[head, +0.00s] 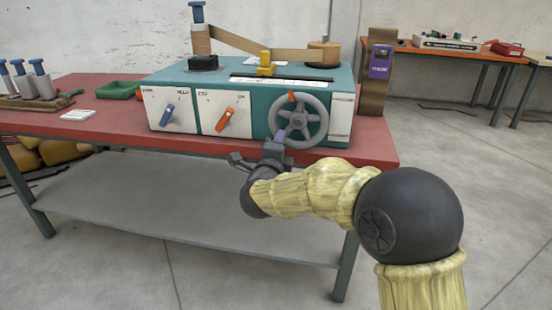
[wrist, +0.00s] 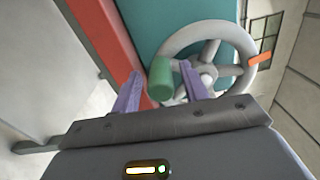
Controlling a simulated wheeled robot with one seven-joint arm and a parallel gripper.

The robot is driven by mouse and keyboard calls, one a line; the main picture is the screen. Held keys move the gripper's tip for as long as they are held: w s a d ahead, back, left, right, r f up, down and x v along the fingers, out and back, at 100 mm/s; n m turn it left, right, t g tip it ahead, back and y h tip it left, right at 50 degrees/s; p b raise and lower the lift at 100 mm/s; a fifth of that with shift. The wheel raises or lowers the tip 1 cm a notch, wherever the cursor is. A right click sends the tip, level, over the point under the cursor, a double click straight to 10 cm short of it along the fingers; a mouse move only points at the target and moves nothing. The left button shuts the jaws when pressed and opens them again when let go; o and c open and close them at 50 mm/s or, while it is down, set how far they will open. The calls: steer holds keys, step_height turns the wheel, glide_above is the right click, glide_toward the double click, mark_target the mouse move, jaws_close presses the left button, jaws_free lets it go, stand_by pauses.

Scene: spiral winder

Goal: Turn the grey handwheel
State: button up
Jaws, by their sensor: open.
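The grey handwheel (head: 299,117) is on the right of the front face of the teal and white winder (head: 213,80). It has several spokes and an orange mark on its rim. In the wrist view the handwheel (wrist: 208,60) fills the upper right. A green handle (wrist: 160,79) stands out from its rim. My gripper (wrist: 160,82) is open, with its purple fingers on either side of the green handle. Contact between fingers and handle cannot be told. In the head view my gripper (head: 280,136) is at the wheel's lower left and hides the handle.
The winder stands on a red table (head: 90,121). A blue lever (head: 166,116) and an orange lever (head: 225,119) are on the front face left of the wheel. Blue-topped posts (head: 40,80) and a green tray (head: 119,90) are at the left. The floor in front is clear.

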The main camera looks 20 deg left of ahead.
steer(key=p+v, duration=0.2)
steer(key=v, duration=1.5)
steer(key=shift+s, duration=0.15)
steer(key=w+d+f+n+g+p, duration=0.1)
steer(key=w+d+f+n+g, duration=0.4)
steer(key=d, duration=0.4)
steer(key=w+d+f+n+g, duration=0.2)
steer(key=d+f+n, duration=0.3)
steer(key=d, duration=0.5)
steer(key=s+d+f+n+g+h, duration=0.2)
steer(key=s+d+f+n+g, duration=0.15)
steer(key=s+d, duration=0.45)
steer(key=s+d+f+n+g+h, duration=0.2)
steer(key=s+d+n+g, duration=0.15)
steer(key=d, duration=0.85)
step_height(320, 180, up, 37)
steer(key=s+p, duration=0.1)
steer(key=p, duration=3.7)
steer(key=shift+s+d+r+m+g+p, duration=0.2)
steer(key=shift+d+m+g+p, duration=0.1)
steer(key=shift+m+g, duration=0.1)
